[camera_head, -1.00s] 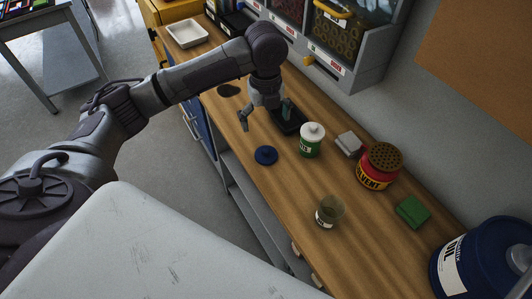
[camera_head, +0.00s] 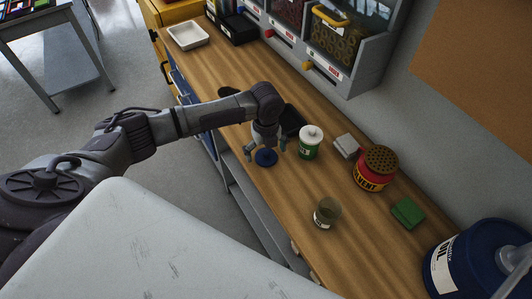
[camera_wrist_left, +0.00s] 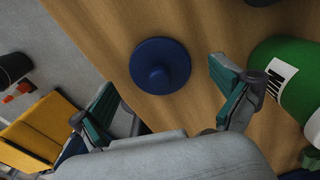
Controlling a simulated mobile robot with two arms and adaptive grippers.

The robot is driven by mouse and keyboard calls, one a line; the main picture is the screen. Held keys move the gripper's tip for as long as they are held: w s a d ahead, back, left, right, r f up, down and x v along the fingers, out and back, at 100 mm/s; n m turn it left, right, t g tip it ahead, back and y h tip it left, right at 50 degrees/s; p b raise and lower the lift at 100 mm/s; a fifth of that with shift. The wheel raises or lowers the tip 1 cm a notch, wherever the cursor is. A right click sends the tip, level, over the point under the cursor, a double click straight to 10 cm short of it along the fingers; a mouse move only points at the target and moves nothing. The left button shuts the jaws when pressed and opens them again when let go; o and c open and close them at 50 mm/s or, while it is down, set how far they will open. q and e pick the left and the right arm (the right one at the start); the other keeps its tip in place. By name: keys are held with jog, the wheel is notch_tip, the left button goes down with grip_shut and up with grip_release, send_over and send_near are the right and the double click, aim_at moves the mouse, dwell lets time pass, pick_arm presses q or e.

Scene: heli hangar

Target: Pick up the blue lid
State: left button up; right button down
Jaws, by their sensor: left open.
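The blue lid (camera_head: 265,158) is a round disc with a central knob, lying flat on the wooden workbench. In the left wrist view the blue lid (camera_wrist_left: 160,66) shows whole, knob facing the camera, ahead of the fingers. My left gripper (camera_head: 265,152) is open and empty, above the lid, with its fingers on either side of it in the head view. In the left wrist view the left gripper (camera_wrist_left: 165,95) has its teal finger pads wide apart. My right gripper is not in view.
A green and white can (camera_head: 309,143) stands close beside the left gripper. A glass jar (camera_head: 327,212), a red solvent can (camera_head: 376,168), a green sponge (camera_head: 408,213) and a grey block (camera_head: 346,146) are also on the workbench (camera_head: 285,200).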

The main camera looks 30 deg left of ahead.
pick_arm(q)
jog(key=shift+f, duration=0.3)
jog(key=c, duration=0.9)
jog(key=shift+r, duration=0.1)
